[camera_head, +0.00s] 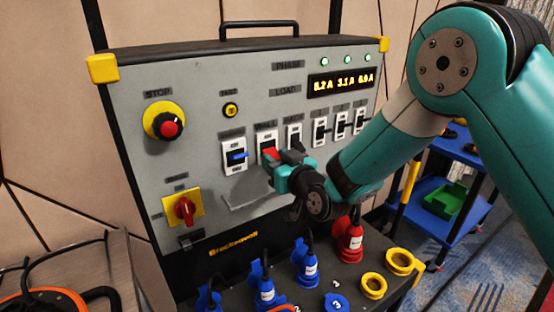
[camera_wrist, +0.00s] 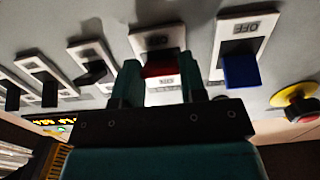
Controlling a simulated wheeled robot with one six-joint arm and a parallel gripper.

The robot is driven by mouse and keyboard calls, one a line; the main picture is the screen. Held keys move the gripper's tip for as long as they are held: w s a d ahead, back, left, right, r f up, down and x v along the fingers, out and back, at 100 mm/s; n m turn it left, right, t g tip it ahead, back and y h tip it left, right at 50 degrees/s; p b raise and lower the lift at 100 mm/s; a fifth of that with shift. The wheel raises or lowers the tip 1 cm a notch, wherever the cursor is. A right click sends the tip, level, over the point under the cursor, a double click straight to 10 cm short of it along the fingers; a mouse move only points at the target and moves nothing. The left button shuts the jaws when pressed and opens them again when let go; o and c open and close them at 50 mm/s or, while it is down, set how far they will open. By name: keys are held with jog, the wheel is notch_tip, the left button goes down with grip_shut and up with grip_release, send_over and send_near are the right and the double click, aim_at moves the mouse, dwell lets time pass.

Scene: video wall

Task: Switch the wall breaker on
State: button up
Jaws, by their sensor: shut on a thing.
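The grey breaker panel (camera_head: 210,100) stands upright against the wall, with a row of breakers across its middle. The red breaker lever (camera_head: 270,152) is second from the left; its small label is too blurred to read. My gripper (camera_head: 277,163) is at this lever. In the wrist view my gripper (camera_wrist: 160,80) has its two teal fingers either side of the red lever (camera_wrist: 160,68), shut on it. The plate there shows OFF and ON marks upside down. I cannot tell surely which way the lever is set. My fingers hide part of the plate.
A blue lever (camera_head: 237,157) sits just left, and several black levers (camera_head: 320,131) lie right. A red emergency knob (camera_head: 170,127) and red rotary switch (camera_head: 184,208) are further left. Plugs and cables (camera_head: 307,265) stand below. A blue cart (camera_head: 440,210) is at the right.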

aim_at(271, 151)
jog(key=shift+s+r+g+h+p, duration=0.1)
jog(key=shift+r+g+h+p, duration=0.65)
jog(key=shift+p, duration=1.55)
jog(key=r+g+h+p, duration=0.1)
jog(key=g+p, duration=0.1)
jog(key=p, duration=0.1)
jog(key=shift+r+g, duration=0.15)
jog(key=shift+g, duration=0.1)
jog(key=g+h+p, duration=0.1)
jog(key=r+g+h+p, duration=0.1)
jog(key=p, duration=0.1)
jog(key=shift+g, duration=0.4)
jog(key=shift+w+a+r+g+h+p, duration=0.1)
jog(key=shift+w+r+g+h+p, duration=0.1)
jog(key=shift+g+h+p, duration=0.3)
jog(key=shift+w+a+r+g+h+p, duration=0.15)
jog(key=shift+g+h+p, duration=0.1)
jog(key=shift+g+p, duration=0.45)
jog(key=shift+d, duration=0.1)
jog(key=shift+f, duration=0.1)
jog(key=o, duration=0.9)
